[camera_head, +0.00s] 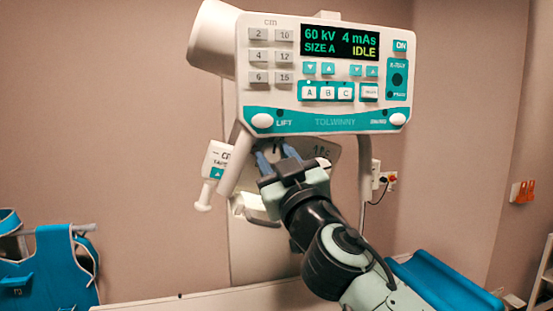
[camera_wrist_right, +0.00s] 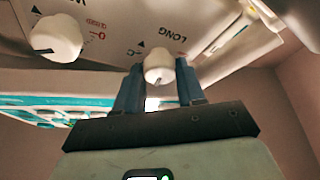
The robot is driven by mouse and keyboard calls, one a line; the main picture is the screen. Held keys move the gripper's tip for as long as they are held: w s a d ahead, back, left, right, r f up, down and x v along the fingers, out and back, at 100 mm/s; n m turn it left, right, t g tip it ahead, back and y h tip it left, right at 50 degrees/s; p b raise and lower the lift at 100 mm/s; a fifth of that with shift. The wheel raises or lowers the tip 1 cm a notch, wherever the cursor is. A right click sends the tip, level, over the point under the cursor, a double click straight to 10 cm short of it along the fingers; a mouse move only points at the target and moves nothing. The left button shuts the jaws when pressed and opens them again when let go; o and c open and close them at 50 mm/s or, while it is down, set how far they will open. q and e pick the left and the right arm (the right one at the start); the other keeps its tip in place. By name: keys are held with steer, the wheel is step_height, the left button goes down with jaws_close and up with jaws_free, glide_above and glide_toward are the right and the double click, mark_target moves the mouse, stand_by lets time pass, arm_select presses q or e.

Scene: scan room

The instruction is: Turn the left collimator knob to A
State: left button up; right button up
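The X-ray head's console (camera_head: 322,118) shows 60 kV, 4 mAs, SIZE A and IDLE in the head view. My right gripper (camera_head: 276,151) is raised under its left half. In the right wrist view, my right gripper (camera_wrist_right: 160,80) has one blue finger on each side of a white knob (camera_wrist_right: 159,66) by the print LONG, and both appear to touch it. A small mark shows on the knob's lower edge. A second white knob (camera_wrist_right: 57,38) with a dark mark sits apart at the picture's left. The gripped knob is not clear in the head view. My left gripper is not in view.
A white handle (camera_head: 204,193) hangs at the console's left, and a bracket arm (camera_head: 365,170) drops at its right. A blue apron (camera_head: 45,275) hangs at lower left. A blue pad (camera_head: 440,285) lies at lower right. The console's edge (camera_wrist_right: 40,108) is close to my right fingers.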

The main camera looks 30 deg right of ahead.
steer(key=c, duration=0.4)
steer(key=m+b, duration=0.1)
steer(key=m+h+b, duration=0.1)
steer(key=m+b, duration=0.1)
steer(key=shift+a+f+h, duration=0.1)
steer(key=shift+f+h, duration=0.1)
steer(key=shift+h, duration=0.1)
steer(key=shift+r+m+h+b, duration=0.15)
steer(key=shift+m+h+b, duration=0.25)
steer(key=shift+m+b, duration=0.35)
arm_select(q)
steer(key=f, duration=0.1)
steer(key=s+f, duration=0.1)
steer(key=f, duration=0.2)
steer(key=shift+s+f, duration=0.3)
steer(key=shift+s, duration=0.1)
arm_select(e)
steer(key=o, duration=0.8)
steer(key=shift+c, duration=0.2)
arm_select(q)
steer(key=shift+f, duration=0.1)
arm_select(e)
steer(key=shift+s, duration=0.1)
